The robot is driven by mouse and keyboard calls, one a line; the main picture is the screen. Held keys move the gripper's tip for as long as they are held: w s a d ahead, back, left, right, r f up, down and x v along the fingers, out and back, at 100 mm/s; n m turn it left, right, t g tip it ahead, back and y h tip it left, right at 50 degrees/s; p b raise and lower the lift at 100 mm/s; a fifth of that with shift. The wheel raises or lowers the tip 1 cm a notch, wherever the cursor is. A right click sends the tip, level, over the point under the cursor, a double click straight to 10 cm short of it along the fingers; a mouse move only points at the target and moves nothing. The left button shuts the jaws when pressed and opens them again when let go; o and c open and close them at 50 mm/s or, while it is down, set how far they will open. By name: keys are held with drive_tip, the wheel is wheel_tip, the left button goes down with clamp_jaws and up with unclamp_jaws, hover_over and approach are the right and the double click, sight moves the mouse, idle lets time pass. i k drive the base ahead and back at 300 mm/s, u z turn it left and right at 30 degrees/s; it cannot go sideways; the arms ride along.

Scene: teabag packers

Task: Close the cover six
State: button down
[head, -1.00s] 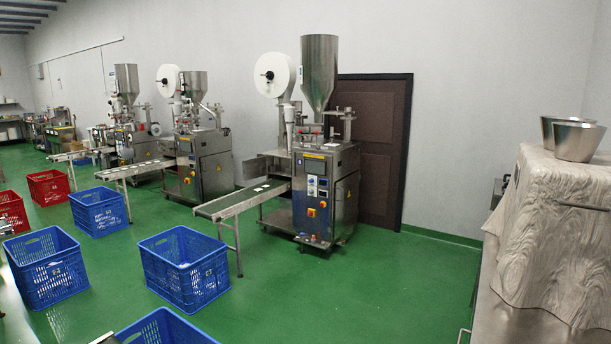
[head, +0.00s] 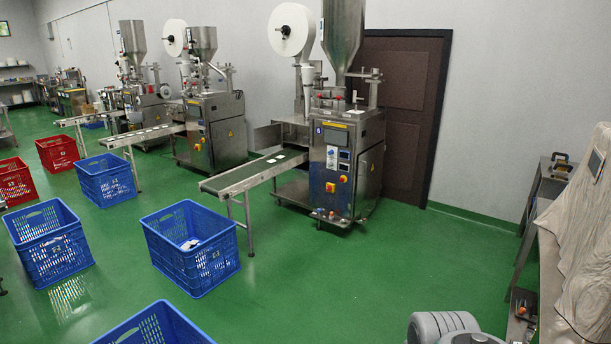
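The nearest teabag packer (head: 345,165) stands right of centre, with a steel hopper (head: 343,35) on top and a white paper roll (head: 291,30). A grey metal panel (head: 268,138) stands out at its left side, behind the conveyor, and looks like an open cover. My gripper is not in view; a grey rounded part of what may be my arm shows at the bottom edge.
A conveyor (head: 250,175) reaches left from the nearest packer. Blue crates (head: 190,270) (head: 48,265) and red crates (head: 57,153) stand on the green floor. A cloth-draped thing (head: 585,230) stands at the right. The floor before the nearest packer is clear.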

sight(266, 136)
drive_tip(key=i, duration=3.05)
drive_tip(key=u, duration=0.5)
drive_tip(key=i, duration=3.15)
drive_tip(key=u, duration=0.55)
drive_tip(key=i, duration=0.95)
drive_tip(key=u, duration=0.05)
